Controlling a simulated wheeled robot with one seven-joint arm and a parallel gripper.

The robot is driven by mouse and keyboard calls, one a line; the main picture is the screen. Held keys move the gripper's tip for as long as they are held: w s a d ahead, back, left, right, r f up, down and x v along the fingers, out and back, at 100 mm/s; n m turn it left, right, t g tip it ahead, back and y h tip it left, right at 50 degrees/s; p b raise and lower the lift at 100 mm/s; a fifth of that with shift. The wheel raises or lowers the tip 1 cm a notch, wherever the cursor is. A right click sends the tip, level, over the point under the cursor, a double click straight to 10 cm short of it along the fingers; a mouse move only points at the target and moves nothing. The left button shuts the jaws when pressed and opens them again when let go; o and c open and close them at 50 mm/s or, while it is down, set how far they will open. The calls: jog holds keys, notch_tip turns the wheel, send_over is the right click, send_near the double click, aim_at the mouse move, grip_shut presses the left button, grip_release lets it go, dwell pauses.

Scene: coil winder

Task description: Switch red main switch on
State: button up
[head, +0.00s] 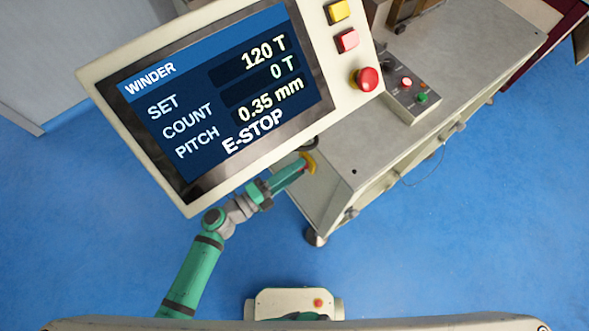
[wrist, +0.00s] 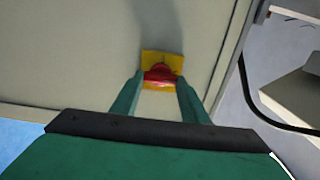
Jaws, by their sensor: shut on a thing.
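The red main switch (wrist: 160,73) sits on a yellow plate (wrist: 148,57) on the pale grey side panel of the machine, in the upper middle of the wrist view. My gripper (wrist: 159,81) is right at it, with one green finger on each side of the red handle, and is shut on it. In the head view my gripper (head: 303,165) reaches the cabinet's side below the screen. There the yellow plate (head: 311,162) shows only as an edge, and the red handle is hidden.
A large screen panel (head: 210,95) reads WINDER and E-STOP, and stands close above my arm. It carries a red mushroom button (head: 364,79). A small control box (head: 408,88) sits on the bench top (head: 440,60). A dark cable (wrist: 262,115) runs at right. Blue floor is clear in front.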

jog(key=o, duration=1.1)
jog(key=shift+c, duration=0.2)
jog(key=v, duration=1.1)
jog(key=shift+d, duration=0.1)
jog(key=s+d+r+n+t+y, duration=0.1)
jog(key=s+d+n+y, duration=0.1)
jog(key=s+n+y, duration=0.3)
jog(key=s+d+r+n+t+y, duration=0.2)
jog(key=s+d+n+y, duration=0.1)
jog(key=n, duration=1.1)
jog(key=s+d+r+n+t+y, duration=0.1)
jog(key=s+d+r+n+y, duration=0.1)
jog(key=s+n+y, duration=0.4)
jog(key=s+d+n, duration=0.1)
jog(key=n, duration=0.2)
jog(key=shift+s+d+n+t+y, duration=0.25)
jog(key=shift+n+t+y, duration=0.05)
jog(key=shift+n+t, duration=0.1)
